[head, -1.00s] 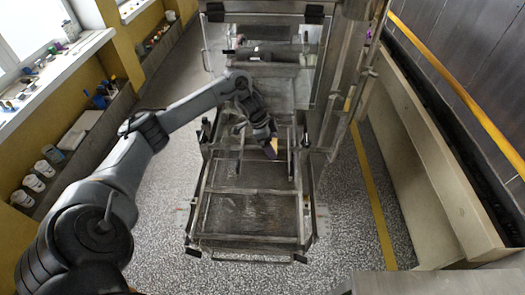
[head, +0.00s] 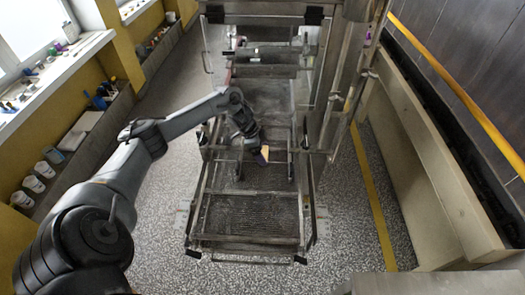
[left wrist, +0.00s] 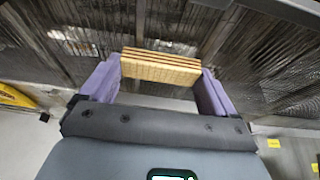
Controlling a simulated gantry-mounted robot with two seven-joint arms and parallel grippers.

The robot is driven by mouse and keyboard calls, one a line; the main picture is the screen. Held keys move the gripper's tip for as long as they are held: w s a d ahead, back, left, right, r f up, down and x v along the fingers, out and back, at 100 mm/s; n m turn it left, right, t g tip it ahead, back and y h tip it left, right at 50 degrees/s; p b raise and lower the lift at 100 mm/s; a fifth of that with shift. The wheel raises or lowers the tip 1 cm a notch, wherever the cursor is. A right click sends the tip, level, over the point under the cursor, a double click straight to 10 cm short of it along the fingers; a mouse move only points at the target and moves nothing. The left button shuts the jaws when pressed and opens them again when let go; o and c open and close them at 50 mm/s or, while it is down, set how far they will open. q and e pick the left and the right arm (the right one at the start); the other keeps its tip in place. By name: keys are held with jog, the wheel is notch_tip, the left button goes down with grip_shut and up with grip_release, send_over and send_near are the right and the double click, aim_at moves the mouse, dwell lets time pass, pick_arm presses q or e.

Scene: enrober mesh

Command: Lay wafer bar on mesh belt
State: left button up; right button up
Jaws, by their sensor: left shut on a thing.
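The wafer bar (left wrist: 161,67) is a tan, layered block held between the two purple fingers of my left gripper (left wrist: 160,84) in the left wrist view. In the head view my left gripper (head: 262,155) is over the middle of the machine, with a small tan bit of the wafer bar (head: 265,152) showing at its tip. The mesh belt (head: 250,212) lies in the metal frame below and in front of the gripper. The left wrist view shows dark mesh behind the bar. I cannot tell how high the bar is above it. My right gripper is not in view.
Metal frame rails and a crossbar (head: 247,192) border the mesh. A clear-panelled metal housing (head: 270,45) stands at the back, with a post to its right. A shelf with white tubs (head: 34,184) runs along the left wall. Speckled floor lies free on both sides.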

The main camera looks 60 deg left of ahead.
pick_arm(q)
jog(key=o, duration=0.5)
jog(key=shift+f, duration=0.1)
jog(key=shift+r, duration=0.3)
jog(key=v, duration=1.1)
jog(key=shift+s+a+r, duration=0.2)
jog(key=shift+r, duration=0.1)
